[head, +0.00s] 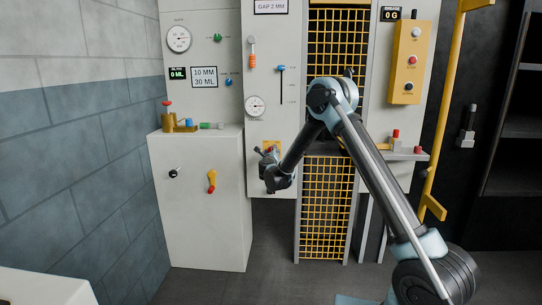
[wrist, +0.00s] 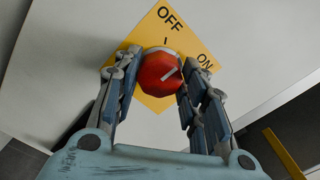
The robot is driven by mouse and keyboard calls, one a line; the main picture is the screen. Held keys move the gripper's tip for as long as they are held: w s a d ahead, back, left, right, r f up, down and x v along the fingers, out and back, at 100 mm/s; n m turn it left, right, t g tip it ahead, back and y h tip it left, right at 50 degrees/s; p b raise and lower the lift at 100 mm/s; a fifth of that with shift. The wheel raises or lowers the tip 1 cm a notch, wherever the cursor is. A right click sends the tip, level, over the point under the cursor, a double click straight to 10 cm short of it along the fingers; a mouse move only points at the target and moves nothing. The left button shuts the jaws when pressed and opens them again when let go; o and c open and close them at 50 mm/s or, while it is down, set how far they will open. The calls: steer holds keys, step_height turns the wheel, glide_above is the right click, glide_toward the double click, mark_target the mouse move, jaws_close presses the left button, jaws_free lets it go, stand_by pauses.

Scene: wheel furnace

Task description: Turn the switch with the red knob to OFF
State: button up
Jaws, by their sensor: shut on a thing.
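The red knob (wrist: 158,74) sits on a yellow plate (wrist: 196,47) lettered OFF and ON. In the head view my gripper (head: 268,156) is at the low front of the grey panel, in front of the yellow plate (head: 271,145). The knob is hidden there by my gripper.
A white cabinet (head: 205,225) with a black knob and a yellow-orange handle stands to the left. A yellow mesh gate (head: 325,225) is to the right, partly behind my arm. A yellow button box (head: 408,62) hangs at the upper right. Dark floor lies in front.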

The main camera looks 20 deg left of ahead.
steer(key=shift+a+n, duration=0.15)
steer(key=shift+n, duration=1.7)
steer(key=shift+a+n, duration=0.15)
steer(key=shift+n, duration=1.7)
steer(key=o, duration=1.1)
steer(key=shift+a, duration=0.1)
steer(key=shift+c, duration=0.2)
steer(key=shift+d, duration=0.2)
steer(key=v, duration=1.2)
